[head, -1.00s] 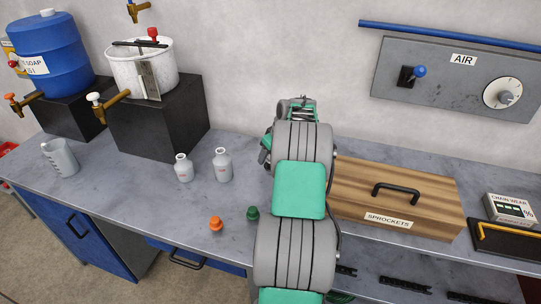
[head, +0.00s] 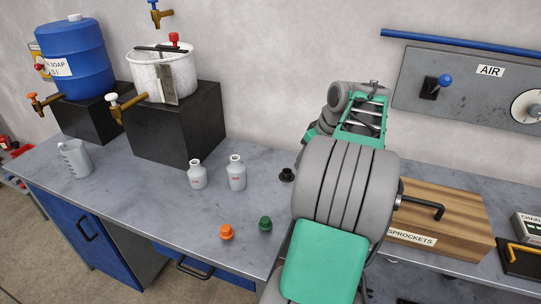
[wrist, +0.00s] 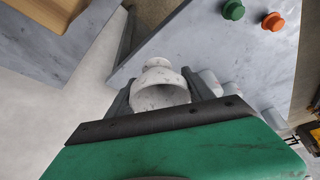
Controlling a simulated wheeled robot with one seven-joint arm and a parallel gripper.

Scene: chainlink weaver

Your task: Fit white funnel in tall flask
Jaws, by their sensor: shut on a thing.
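My gripper (wrist: 160,92) is shut on the white funnel (wrist: 160,76), one finger on each side, in the wrist view. The funnel's wide mouth faces the wrist camera. In the head view my arm hides the funnel and fingers. Two pale flasks with narrow necks stand upright side by side on the bench: the left flask (head: 197,178) and the right flask (head: 237,175), which looks slightly taller. Both have open tops. In the wrist view, pale flask shapes (wrist: 212,82) show right of the funnel, partly hidden by a finger. The funnel is apart from both flasks.
An orange stopper (head: 226,232) and a green stopper (head: 265,224) sit in front of the flasks. A small black object (head: 287,175) lies right of them. A beaker (head: 75,158) stands left, a black block (head: 178,130) behind, a wooden sprockets box (head: 450,222) right.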

